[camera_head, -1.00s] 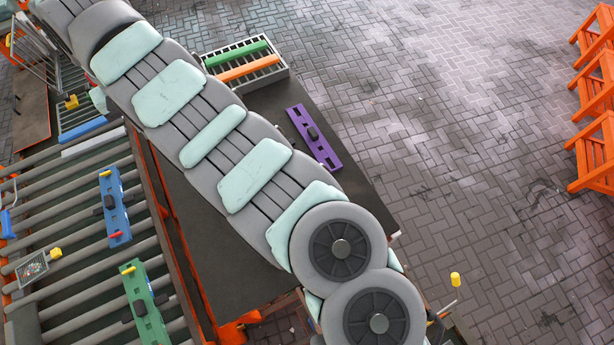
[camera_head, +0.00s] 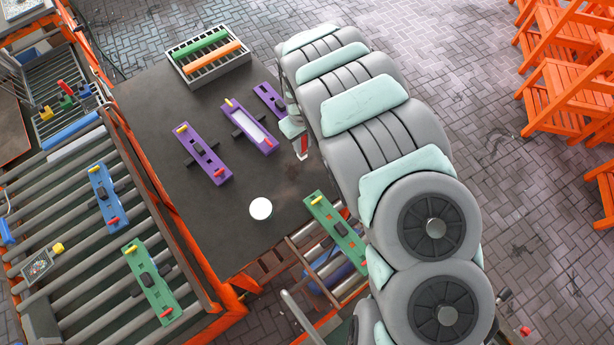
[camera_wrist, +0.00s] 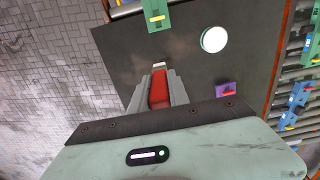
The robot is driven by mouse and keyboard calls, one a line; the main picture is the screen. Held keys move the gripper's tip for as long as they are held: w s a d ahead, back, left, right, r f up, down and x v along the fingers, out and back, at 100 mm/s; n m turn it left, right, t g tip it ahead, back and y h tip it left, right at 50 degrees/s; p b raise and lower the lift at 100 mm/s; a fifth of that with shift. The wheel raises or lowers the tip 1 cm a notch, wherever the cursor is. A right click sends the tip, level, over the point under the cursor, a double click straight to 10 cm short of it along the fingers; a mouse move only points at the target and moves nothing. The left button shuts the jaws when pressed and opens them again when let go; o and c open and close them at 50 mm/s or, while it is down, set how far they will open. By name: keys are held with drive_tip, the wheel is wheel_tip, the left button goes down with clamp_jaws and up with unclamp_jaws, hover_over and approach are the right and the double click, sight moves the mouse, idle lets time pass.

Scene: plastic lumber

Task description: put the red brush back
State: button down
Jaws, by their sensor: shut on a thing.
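My gripper (camera_wrist: 159,92) is shut on the red brush (camera_wrist: 159,87), which sits between the two grey fingers in the wrist view. A pale tip (camera_wrist: 159,65) shows at its far end, over the dark table. In the head view the red of the brush (camera_head: 304,147) shows just left of my arm, near the table's right edge. My arm hides most of my gripper there. I cannot tell how high the brush is above the table.
Purple boards (camera_head: 203,154) lie on the dark table (camera_head: 150,100), with a white disc (camera_head: 261,208) nearer the front. A grey rack (camera_head: 208,57) holds green and orange bars at the back. Roller conveyors (camera_head: 70,230) run along the left. Orange chairs (camera_head: 570,90) stand right.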

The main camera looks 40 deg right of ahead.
drive_tip(key=shift+s+d+f+b, duration=0.2)
drive_tip(key=shift+f+b, duration=1.05)
drive_tip(key=shift+f, duration=2.15)
drive_tip(key=shift+s+d+f+b, duration=0.2)
drive_tip(key=shift+f+b, duration=1)
drive_tip(key=shift+f, duration=2.15)
drive_tip(key=shift+s+f+b, duration=0.25)
drive_tip(key=shift+f+b, duration=1)
drive_tip(key=shift+f, duration=2.15)
drive_tip(key=shift+f, duration=0.2)
drive_tip(key=c, duration=1.3)
unclamp_jaws()
drive_tip(key=shift+o, duration=0.2)
wheel_tip(320, 180, up, 12)
drive_tip(key=shift+r+b, duration=0.25)
drive_tip(key=shift+b, duration=0.05)
